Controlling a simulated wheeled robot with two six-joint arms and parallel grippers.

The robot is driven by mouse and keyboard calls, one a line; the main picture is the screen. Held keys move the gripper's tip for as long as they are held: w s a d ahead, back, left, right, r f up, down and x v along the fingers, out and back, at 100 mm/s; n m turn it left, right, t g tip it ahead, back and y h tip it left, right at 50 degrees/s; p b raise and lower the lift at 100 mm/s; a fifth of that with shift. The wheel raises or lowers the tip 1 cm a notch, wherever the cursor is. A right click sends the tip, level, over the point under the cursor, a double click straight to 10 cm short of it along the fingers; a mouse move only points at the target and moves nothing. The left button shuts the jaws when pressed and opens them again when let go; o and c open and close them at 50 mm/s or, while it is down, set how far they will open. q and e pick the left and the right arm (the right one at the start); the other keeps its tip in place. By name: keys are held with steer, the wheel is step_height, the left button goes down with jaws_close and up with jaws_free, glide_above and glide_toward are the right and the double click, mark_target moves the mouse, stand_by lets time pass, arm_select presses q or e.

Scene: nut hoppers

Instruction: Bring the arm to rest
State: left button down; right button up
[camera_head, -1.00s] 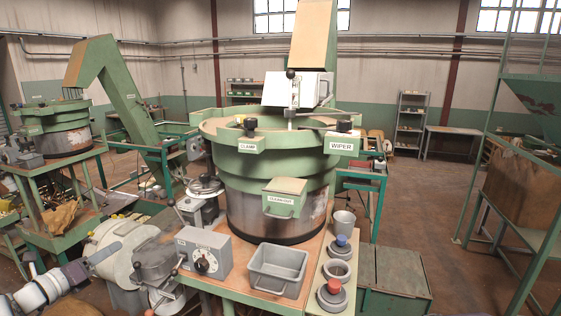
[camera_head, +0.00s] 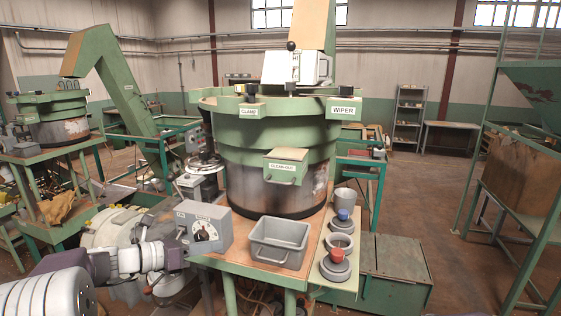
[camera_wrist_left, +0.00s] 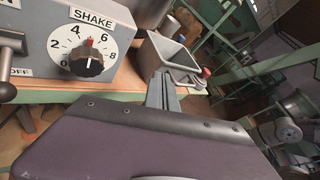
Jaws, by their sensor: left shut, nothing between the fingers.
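My left arm comes in from the lower left of the head view. Its gripper (camera_head: 178,256) is in front of the grey control box (camera_head: 204,230), near its lower left. In the left wrist view the fingers (camera_wrist_left: 162,92) are together with nothing between them. There the box's SHAKE dial (camera_wrist_left: 87,62) is to the left of the fingers, and a grey bin (camera_wrist_left: 172,58) is beyond them. I cannot tell whether the gripper touches the box. My right gripper is not in view.
The green hopper (camera_head: 270,135) stands behind the box. The grey bin (camera_head: 280,243) sits on the bench.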

arm_select(q)
steer(key=s+d+f+m+g+y+b, duration=0.25)
steer(key=s+d+f+m+g, duration=0.2)
steer(key=s+d+f, duration=0.35)
steer(key=s+d+f+m+g+y+b, duration=0.1)
steer(key=s+d+f+m+g+b, duration=0.35)
steer(key=f, duration=0.55)
steer(key=s+a+f+m+y, duration=0.5)
steer(key=s+f+m, duration=0.4)
steer(key=s, duration=0.3)
steer(key=a+f+m+t+y, duration=0.1)
steer(key=a+f+m+y, duration=0.2)
steer(key=a+m, duration=0.4)
steer(key=m, duration=0.4)
steer(key=shift+s+a+m, duration=0.15)
steer(key=shift+s+m, duration=0.15)
steer(key=shift+s, duration=0.05)
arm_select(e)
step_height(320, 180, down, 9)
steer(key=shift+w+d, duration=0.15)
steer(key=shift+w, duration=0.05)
arm_select(q)
steer(key=shift+s, duration=0.15)
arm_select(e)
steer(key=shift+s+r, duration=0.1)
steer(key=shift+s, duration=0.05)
